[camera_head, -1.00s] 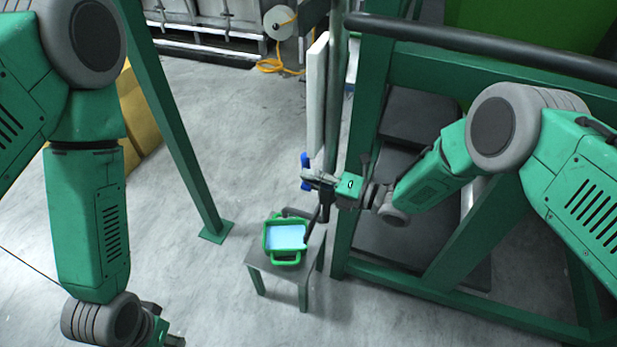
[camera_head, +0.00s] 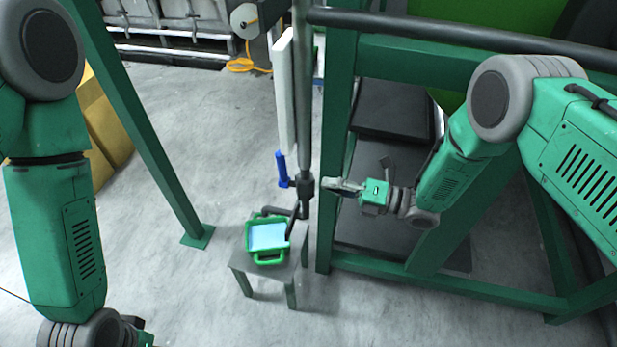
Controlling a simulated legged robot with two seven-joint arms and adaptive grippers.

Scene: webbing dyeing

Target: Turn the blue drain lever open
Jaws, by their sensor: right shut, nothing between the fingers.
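The blue drain lever (camera_head: 282,170) stands upright at the left side of a dark valve (camera_head: 304,185) on the vertical grey pipe (camera_head: 303,105). My right gripper (camera_head: 330,186) is shut and empty, just right of the valve and pipe, pointing left. The lever is on the other side of the valve from it. Whether the fingertips touch the valve I cannot tell. My left arm hangs at the left edge; its gripper (camera_head: 140,335) is at the bottom, cut off by the frame, and its fingers do not show clearly.
A green tray with light blue liquid (camera_head: 257,260) sits on a small grey stool (camera_head: 240,262) under the outlet spout. A green post (camera_head: 150,130) stands left and a green frame (camera_head: 335,150) right of the pipe.

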